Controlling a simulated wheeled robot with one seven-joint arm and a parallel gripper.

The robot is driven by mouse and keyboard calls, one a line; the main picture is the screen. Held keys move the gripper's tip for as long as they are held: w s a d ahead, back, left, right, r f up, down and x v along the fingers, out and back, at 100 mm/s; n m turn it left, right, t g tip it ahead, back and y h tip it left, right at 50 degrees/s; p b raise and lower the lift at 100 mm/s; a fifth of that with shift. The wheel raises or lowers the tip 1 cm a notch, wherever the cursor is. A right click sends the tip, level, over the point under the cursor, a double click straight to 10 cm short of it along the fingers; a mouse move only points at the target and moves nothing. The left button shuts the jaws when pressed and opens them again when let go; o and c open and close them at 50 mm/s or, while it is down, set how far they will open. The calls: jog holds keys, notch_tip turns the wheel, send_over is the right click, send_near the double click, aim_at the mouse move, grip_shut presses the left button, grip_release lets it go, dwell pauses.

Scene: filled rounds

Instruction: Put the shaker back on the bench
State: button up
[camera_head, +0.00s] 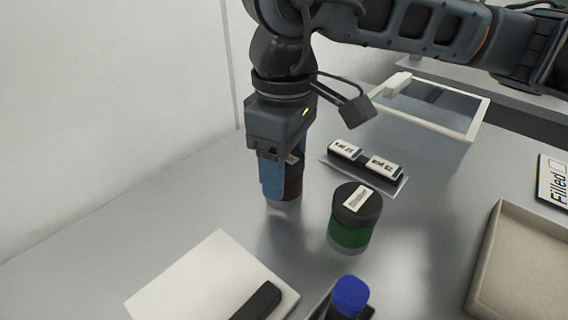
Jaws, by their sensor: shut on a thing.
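My gripper (277,186) points down over the left middle of the grey bench (180,215). It is shut on a dark red container (293,183), which I take to be the shaker. The blue fingers cover much of it, and a small pale label shows near its top. It is upright, and its clear grey base shows below the fingers. It is at or just above the bench top; I cannot tell whether it touches.
A green jar (349,233) with a labelled black lid stands close by at right. Behind it is a black holder with two white labelled blocks (383,167). A blue-capped item (349,295) and a white board (205,270) are in front. A beige tray (485,255) is right.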

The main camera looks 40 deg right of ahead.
jog(key=shift+f, duration=0.15)
jog(key=o, duration=1.1)
jog(key=shift+r, duration=0.2)
jog(key=shift+r+p, duration=0.2)
jog(key=shift+p, duration=0.25)
notch_tip(320, 180, up, 12)
jog(key=shift+f, duration=0.2)
